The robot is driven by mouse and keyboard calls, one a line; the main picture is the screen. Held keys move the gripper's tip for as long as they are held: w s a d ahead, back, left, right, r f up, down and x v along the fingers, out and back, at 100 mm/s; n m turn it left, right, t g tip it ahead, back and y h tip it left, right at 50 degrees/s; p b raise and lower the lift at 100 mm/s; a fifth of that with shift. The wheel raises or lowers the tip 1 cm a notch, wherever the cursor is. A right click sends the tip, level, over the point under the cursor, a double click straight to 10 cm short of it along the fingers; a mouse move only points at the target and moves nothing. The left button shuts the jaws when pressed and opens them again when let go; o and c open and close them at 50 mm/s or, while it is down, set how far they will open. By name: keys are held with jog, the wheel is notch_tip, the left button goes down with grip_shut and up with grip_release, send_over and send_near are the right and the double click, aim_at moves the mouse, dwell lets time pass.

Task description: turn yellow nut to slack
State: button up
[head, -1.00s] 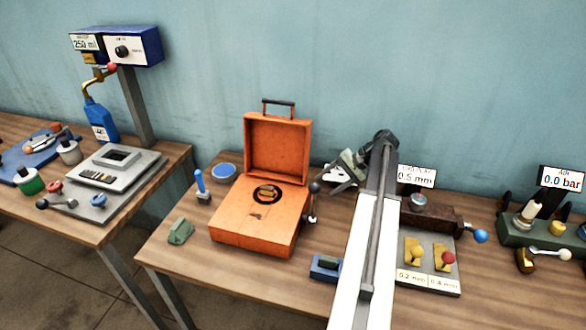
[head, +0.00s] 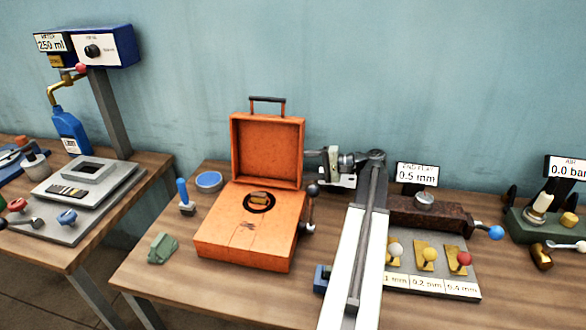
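A small yellow round piece (head: 569,219) sits on the green block (head: 532,226) at the far right. It looks like the yellow nut, but its turned position is too small to read. My arm reaches up from the bottom middle, and my gripper (head: 330,163) lies left of the arm's elbow, behind the orange case's right side. It is well away from the yellow piece and touches nothing that I can make out. Its fingers are small and merge with a white and black item behind, so their opening is unclear.
The orange case (head: 242,240) stands open, with a dark lever at its right. A rusty bar with a blue knob (head: 495,232) and brass tabs with coloured knobs (head: 426,258) lie between my arm and the green block. A display (head: 566,168) reads 0.0 bar.

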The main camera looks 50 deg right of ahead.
aim_at(292, 166)
jog(key=shift+x, duration=1.55)
grip_shut()
jog(key=shift+f+t+b, duration=0.3)
jog(key=shift+f+b, duration=0.1)
jog(key=shift+b, duration=0.8)
jog(key=shift+r+t+b, duration=0.1)
jog(key=shift+t+b, duration=0.2)
jog(key=shift+b, duration=0.15)
jog(key=shift+r, duration=0.3)
grip_release()
jog(key=v, duration=0.7)
jog(key=shift+s+d, duration=0.25)
jog(key=shift+s, duration=0.05)
